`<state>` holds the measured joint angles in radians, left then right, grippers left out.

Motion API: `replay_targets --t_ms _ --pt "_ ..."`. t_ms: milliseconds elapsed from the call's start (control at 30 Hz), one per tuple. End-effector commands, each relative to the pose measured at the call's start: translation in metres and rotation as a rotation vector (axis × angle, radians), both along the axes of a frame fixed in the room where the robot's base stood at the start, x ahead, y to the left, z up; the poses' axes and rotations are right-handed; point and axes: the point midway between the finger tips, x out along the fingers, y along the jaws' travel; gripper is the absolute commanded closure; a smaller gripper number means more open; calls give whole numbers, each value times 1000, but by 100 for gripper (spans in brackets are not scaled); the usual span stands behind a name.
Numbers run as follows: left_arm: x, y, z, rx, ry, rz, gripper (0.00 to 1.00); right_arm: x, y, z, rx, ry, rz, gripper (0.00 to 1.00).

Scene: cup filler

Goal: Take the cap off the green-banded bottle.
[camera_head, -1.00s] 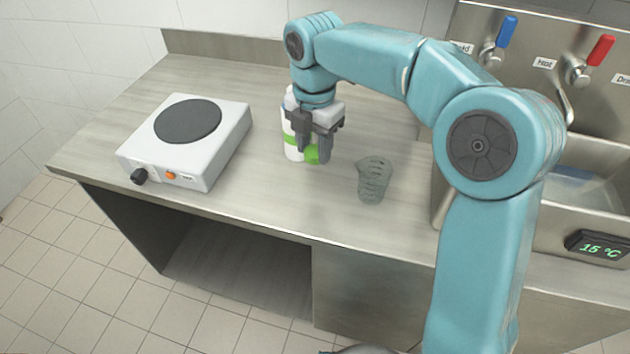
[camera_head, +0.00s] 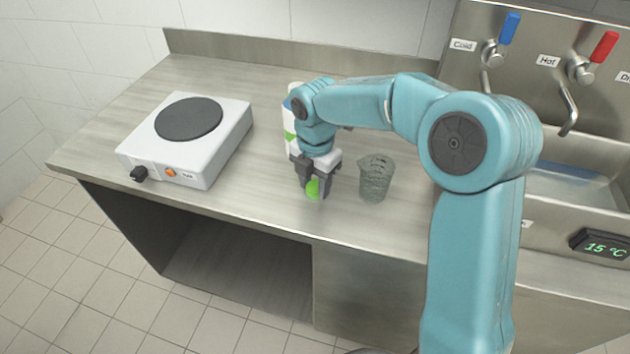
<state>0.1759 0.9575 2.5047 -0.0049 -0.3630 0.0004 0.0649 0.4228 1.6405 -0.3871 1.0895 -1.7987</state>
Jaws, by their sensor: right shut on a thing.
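The white bottle with a green band (camera_head: 288,128) stands upright on the counter, partly hidden behind my right arm. My right gripper (camera_head: 313,188) points down in front of the bottle, near the counter. It is shut on a bright green cap (camera_head: 313,187), which shows between its fingers. The cap is apart from the bottle and to its front. I cannot tell whether the cap touches the counter. The bottle's mouth cannot be made out clearly. My left gripper is not in view.
A grey-green beaker (camera_head: 376,178) stands just right of my right gripper. A white hot plate (camera_head: 190,140) with a dark disc is at the left. The sink (camera_head: 572,190) and taps are at the right. The counter's front edge lies close to the gripper.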

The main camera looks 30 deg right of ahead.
Motion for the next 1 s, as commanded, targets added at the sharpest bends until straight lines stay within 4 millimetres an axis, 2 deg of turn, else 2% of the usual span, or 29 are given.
replay_targets --t_ms 67,100,167,433,567,1000 --pt "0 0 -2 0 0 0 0 0 0 -4 0 1 0 95" --pt "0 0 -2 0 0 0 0 0 0 -3 0 1 0 52" --pt "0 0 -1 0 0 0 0 0 0 -3 0 1 0 33" --pt "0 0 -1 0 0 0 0 0 0 -2 0 1 0 33" --pt "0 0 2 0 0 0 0 0 0 7 0 -2 0 33" --pt "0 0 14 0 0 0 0 1 -1 101 -1 -4 0 33"
